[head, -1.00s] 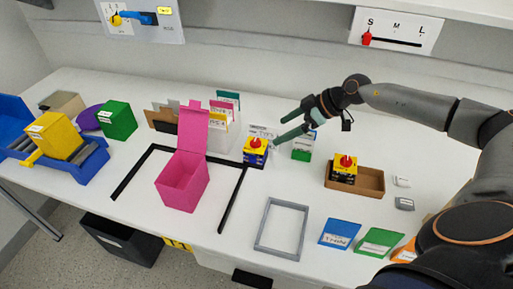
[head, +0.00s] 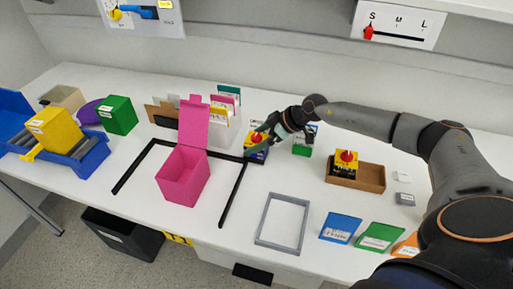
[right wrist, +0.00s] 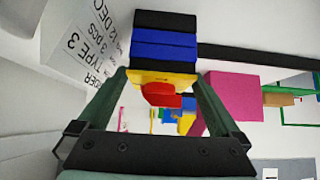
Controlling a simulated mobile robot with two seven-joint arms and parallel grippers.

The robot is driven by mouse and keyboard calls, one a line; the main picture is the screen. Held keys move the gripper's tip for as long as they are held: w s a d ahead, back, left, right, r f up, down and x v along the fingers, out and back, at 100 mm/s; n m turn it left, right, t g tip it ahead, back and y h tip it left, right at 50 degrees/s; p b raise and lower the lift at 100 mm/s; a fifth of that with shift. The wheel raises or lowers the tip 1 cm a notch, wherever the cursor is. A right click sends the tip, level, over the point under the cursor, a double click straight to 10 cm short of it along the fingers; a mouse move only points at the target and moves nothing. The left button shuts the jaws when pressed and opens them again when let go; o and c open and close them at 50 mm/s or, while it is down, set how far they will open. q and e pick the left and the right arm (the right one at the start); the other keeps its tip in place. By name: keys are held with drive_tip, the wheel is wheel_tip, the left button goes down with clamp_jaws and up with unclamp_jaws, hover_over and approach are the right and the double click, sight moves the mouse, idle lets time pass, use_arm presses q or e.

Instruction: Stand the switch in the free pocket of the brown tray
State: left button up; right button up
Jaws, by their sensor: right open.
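The switch (head: 256,154) stands on the white table, with a red knob, yellow top, blue body and black base. My right gripper (head: 260,138) is open over it and partly hides it. In the right wrist view the switch (right wrist: 164,48) is between the two green fingers (right wrist: 162,78), which are level with its yellow top; contact cannot be told. The brown tray (head: 373,186) stands to the right. Its left pocket holds another yellow-topped switch (head: 345,166) with a red knob; its right pocket is empty. My left gripper is out of view.
A green box (head: 302,147) stands just right of my right gripper. A card holder (head: 222,135) is behind left, and an open pink box (head: 183,180) is left. A grey frame (head: 283,222) lies in front. Small grey pieces (head: 404,198) lie right of the tray.

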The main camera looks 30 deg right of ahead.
drive_tip(key=shift+c, duration=0.4)
drive_tip(key=shift+r, duration=0.1)
drive_tip(key=c, duration=1.4)
